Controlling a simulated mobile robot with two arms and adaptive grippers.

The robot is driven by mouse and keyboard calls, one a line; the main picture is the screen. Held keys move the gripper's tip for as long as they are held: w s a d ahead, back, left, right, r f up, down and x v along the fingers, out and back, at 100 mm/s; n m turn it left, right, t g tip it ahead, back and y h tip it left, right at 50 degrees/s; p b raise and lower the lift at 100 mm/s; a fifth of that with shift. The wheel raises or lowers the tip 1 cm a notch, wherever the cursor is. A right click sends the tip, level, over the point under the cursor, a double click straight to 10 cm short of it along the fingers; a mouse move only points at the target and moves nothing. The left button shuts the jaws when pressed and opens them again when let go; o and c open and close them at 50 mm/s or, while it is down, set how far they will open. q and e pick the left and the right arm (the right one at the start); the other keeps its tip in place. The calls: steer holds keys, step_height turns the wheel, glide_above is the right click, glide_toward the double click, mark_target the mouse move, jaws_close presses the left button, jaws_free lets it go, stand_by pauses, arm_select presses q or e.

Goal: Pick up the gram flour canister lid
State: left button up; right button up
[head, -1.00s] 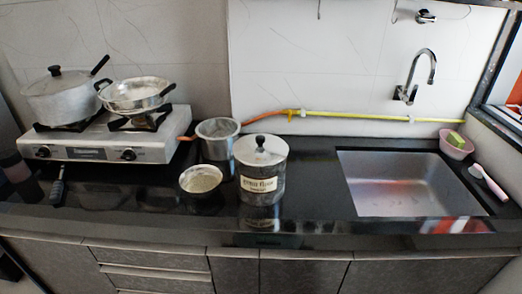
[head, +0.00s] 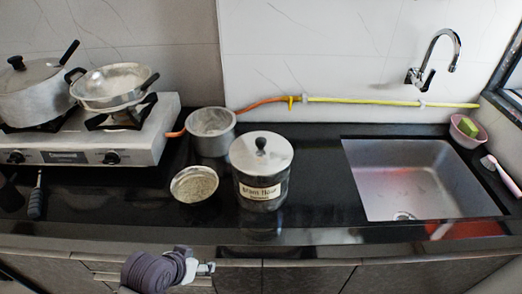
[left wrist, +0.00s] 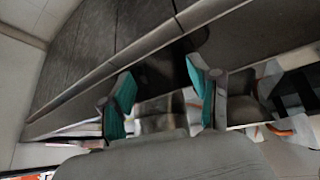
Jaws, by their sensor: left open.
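The gram flour canister (head: 262,207) is a metal pot with a white label, standing upright on the black counter in the head view. Its round metal lid (head: 278,158) with a black knob (head: 261,143) sits on top of it. My left gripper (head: 208,268) is at the bottom of the head view, in front of the cabinets, apart from the canister and to its lower left. In the left wrist view its two teal-padded fingers (left wrist: 160,90) are spread with nothing between them. The canister and lid cannot be made out in that view. My right gripper is not in view.
A small bowl (head: 194,184) and a metal pot (head: 212,132) stand close left of the canister. The stove (head: 140,147) with two pans is farther left. The sink (head: 410,180) is right, with bare counter (head: 315,185) between.

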arm_select(q)
steer(key=w+d+r+m+t+h, duration=0.2)
steer(key=w+d+r+h, duration=0.15)
steer(key=w+r, duration=0.6)
steer(key=m+t+h, duration=0.1)
steer(key=m+h, duration=0.3)
glide_toward(261, 140)
steer(key=p+x, duration=0.1)
steer(key=x, duration=0.3)
steer(key=shift+w+d+f+p, duration=0.15)
steer(key=shift+p, duration=0.25)
steer(key=shift+w+d+f, duration=0.15)
steer(key=shift+w+d, duration=0.15)
steer(key=p+x, duration=0.1)
steer(key=x, duration=0.3)
steer(key=shift+w+d+p, duration=0.1)
steer(key=shift+d+p, duration=0.05)
steer(key=shift+p, duration=0.2)
steer(key=shift+w+d+f, duration=0.1)
steer(key=shift+w+f, duration=0.05)
steer(key=shift+f, duration=0.05)
steer(key=shift+r, duration=0.1)
jaws_close()
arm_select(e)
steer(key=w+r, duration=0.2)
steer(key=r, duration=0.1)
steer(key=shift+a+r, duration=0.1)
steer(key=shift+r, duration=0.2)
